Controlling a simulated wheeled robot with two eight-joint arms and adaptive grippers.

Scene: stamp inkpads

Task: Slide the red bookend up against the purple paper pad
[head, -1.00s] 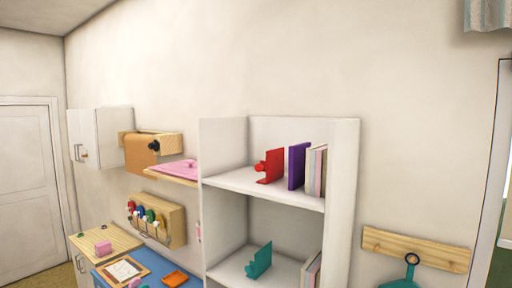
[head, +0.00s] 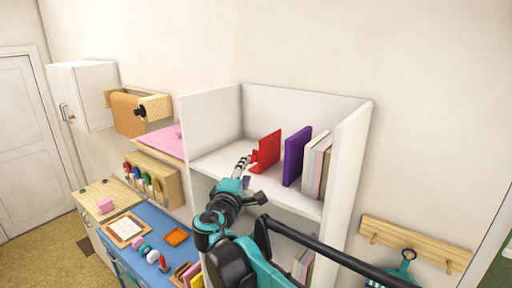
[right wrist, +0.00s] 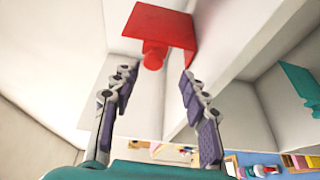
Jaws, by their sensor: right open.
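The red bookend (head: 268,151) stands on the upper shelf of the white bookcase, left of the purple paper pad (head: 297,156). A gap shows between them. My right gripper (head: 245,166) is at the shelf's front left, close to the bookend's knob side. In the right wrist view the red bookend (right wrist: 160,25) is just ahead, with its round knob in line with the space between the fingertips (right wrist: 158,75). The fingers are spread and hold nothing; contact with the knob cannot be told. The purple pad is outside the wrist view. My left gripper is not in view.
Several pale books (head: 318,163) stand right of the purple pad, near the bookcase's right wall (head: 345,165). The left wall (head: 212,120) rises beside my gripper. A teal bookend (right wrist: 300,78) shows in the wrist view. A blue desk (head: 150,225) is at lower left.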

